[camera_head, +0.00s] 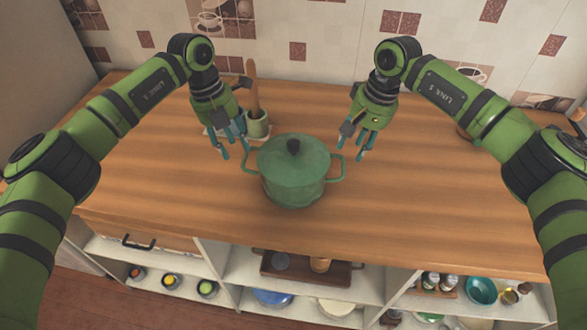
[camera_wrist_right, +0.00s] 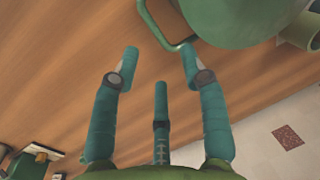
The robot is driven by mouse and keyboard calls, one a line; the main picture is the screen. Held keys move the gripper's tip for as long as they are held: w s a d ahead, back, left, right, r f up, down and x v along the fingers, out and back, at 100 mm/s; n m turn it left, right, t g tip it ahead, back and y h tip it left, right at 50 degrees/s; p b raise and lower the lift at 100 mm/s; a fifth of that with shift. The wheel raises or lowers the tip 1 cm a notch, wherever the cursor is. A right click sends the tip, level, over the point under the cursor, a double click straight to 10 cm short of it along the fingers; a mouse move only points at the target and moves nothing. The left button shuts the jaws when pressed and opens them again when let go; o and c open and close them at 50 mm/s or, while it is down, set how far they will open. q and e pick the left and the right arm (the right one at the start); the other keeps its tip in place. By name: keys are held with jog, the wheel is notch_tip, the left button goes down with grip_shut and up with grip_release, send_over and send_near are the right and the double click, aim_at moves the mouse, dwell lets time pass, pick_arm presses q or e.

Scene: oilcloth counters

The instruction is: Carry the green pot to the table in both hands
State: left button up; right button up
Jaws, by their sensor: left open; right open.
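The green pot (camera_head: 291,178) stands upright on the wooden counter with its lid on. The lid has a dark knob (camera_head: 293,146), and a loop handle sticks out on each side. My left gripper (camera_head: 232,148) is open, just behind and above the pot's left handle (camera_head: 251,162). My right gripper (camera_head: 362,148) is open, beside and a little behind the right handle (camera_head: 337,168). In the right wrist view the open fingers (camera_wrist_right: 158,60) point toward the handle (camera_wrist_right: 180,45), one fingertip close to it. I cannot tell whether it touches. Neither gripper holds anything.
A small green utensil holder (camera_head: 257,125) with a wooden handle in it stands behind my left gripper. The wooden counter (camera_head: 430,200) is clear to the right and front. Below its front edge, open shelves hold a brown tray (camera_head: 335,276) and bowls (camera_head: 481,290).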

aim_at(242, 164)
pick_arm(q)
jog(key=shift+s+d+f, duration=0.1)
jog(key=shift+d+f, duration=0.15)
jog(key=shift+f, duration=0.9)
jog(key=shift+s+d+f, duration=0.1)
jog(key=shift+d+f, duration=0.1)
jog(key=shift+f, duration=0.95)
jog(key=shift+s+d+f, duration=0.1)
jog(key=shift+d+f, duration=0.15)
jog(key=shift+f, duration=0.9)
pick_arm(e)
jog(key=shift+a+f, duration=0.25)
jog(key=shift+f, duration=0.9)
jog(key=shift+a+f, duration=0.2)
jog(key=shift+f, duration=0.9)
jog(key=shift+a+f, duration=0.25)
jog(key=shift+f, duration=0.9)
pick_arm(q)
jog(key=shift+w, duration=0.1)
grip_shut()
pick_arm(e)
grip_shut()
pick_arm(q)
jog(key=shift+w+r, duration=0.1)
jog(key=shift+r, duration=0.2)
pick_arm(e)
jog(key=shift+w+r, duration=0.1)
jog(key=shift+r, duration=0.15)
